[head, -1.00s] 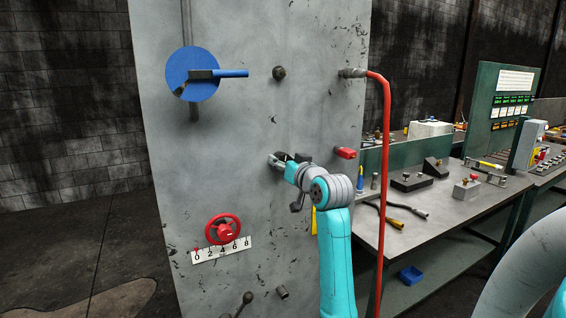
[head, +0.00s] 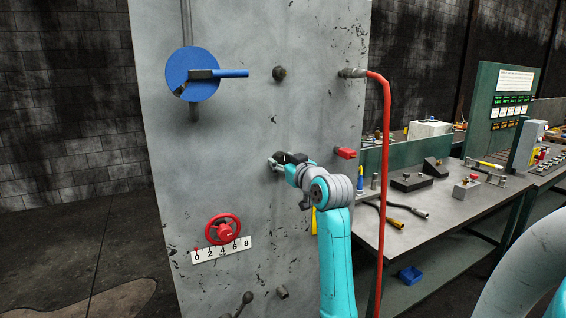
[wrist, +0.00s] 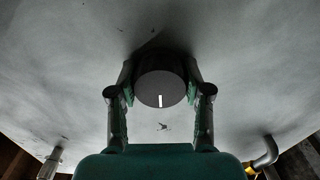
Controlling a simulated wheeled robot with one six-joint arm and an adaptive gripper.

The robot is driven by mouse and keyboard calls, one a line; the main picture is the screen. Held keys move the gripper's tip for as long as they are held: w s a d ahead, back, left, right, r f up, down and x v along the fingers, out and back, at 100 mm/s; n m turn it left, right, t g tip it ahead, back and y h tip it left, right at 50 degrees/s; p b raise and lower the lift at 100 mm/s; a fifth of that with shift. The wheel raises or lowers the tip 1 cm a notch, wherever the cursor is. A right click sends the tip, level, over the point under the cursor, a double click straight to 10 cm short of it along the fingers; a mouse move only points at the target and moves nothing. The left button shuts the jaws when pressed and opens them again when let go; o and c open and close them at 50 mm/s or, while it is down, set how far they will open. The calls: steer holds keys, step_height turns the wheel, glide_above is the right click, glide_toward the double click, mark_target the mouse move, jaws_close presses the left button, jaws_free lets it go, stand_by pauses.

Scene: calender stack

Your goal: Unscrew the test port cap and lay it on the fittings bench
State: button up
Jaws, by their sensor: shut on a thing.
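The test port cap (wrist: 160,90) is a dark round knob with a short white mark, upright in the wrist view. It sits between the two fingers of my gripper (wrist: 160,97), which is shut on its sides close to the grey panel. In the head view my gripper (head: 277,161) is at the middle of the panel, and its fingers hide most of the cap. I cannot tell whether the cap is still threaded on its port. The fittings bench (head: 445,207) is a grey worktop right of the panel.
The grey panel (head: 220,130) carries a blue disc with a lever (head: 192,75), a red handwheel (head: 222,229) and a red block (head: 346,153). A red pipe (head: 386,130) runs down between panel and bench. Several fittings and hoses lie on the bench, with bare patches between.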

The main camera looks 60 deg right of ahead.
steer(key=shift+n, duration=1)
steer(key=o, duration=1.2)
steer(key=shift+c, duration=0.2)
steer(key=v, duration=1.1)
steer(key=shift+s+a, duration=0.15)
steer(key=shift+s, duration=0.25)
steer(key=shift+c, duration=0.7)
steer(key=w+n, duration=0.1)
steer(key=n, duration=0.6)
steer(key=w+d+n, duration=0.1)
steer(key=n, duration=0.6)
steer(key=w+d+n, duration=0.1)
steer(key=w+n, duration=0.1)
steer(key=n, duration=0.5)
steer(key=shift+d+n, duration=0.25)
steer(key=shift+n, duration=0.05)
